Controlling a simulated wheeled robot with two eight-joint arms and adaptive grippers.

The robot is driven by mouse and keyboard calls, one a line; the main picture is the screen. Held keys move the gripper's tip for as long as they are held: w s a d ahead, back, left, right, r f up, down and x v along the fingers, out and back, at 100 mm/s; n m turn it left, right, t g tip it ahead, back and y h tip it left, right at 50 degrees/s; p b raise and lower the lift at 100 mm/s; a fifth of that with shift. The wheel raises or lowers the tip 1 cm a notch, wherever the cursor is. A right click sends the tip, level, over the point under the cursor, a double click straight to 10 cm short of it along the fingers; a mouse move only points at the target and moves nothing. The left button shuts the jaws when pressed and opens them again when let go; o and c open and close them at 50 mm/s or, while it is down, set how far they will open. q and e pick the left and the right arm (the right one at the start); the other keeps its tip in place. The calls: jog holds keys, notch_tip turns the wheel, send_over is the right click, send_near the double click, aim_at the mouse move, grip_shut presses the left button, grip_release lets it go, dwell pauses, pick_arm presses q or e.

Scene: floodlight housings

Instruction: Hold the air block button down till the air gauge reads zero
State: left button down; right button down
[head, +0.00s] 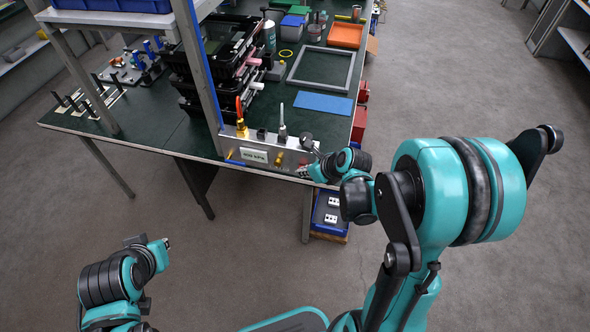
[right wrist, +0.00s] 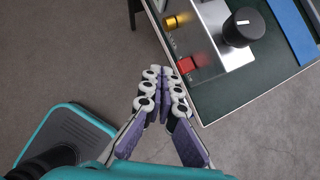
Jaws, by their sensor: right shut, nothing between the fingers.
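The air block (head: 231,147) is a silver metal box at the table's front edge, with a white label and brass fittings. In the right wrist view, its red button (right wrist: 187,64) is on the front face, below a brass fitting (right wrist: 171,22) and a black knob (right wrist: 242,27) with a white mark. My right gripper (right wrist: 160,72) is shut and empty, its fingertips just left of the button in the picture; I see no contact. In the head view, the right gripper (head: 303,172) is at the block's right end. My left gripper (head: 166,243) is low at left, far from the block; its fingers are unclear. I cannot make out a gauge reading.
The green-topped table (head: 165,125) holds black housings (head: 195,85), a grey frame (head: 320,68) and a blue mat (head: 323,103). A grey upright post (head: 201,70) stands left of the block. A blue bin (head: 328,213) sits below the table edge. The floor in front is clear.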

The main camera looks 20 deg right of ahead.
aim_at(281, 164)
jog(key=shift+w+a+r+b+x, duration=0.1)
jog(key=shift+w+r+b+x, duration=0.4)
jog(key=shift+x, duration=1.5)
jog(key=shift+w+a+r+b+x, duration=0.15)
jog(key=shift+b+x, duration=0.7)
jog(key=shift+x, duration=1.2)
jog(key=shift+w+a+r+b+x, duration=0.2)
jog(key=shift+b+x, duration=0.5)
jog(key=shift+x, duration=1.3)
jog(key=shift+w+d, duration=0.1)
jog(key=shift+w+d, duration=0.25)
jog(key=shift+w, duration=0.6)
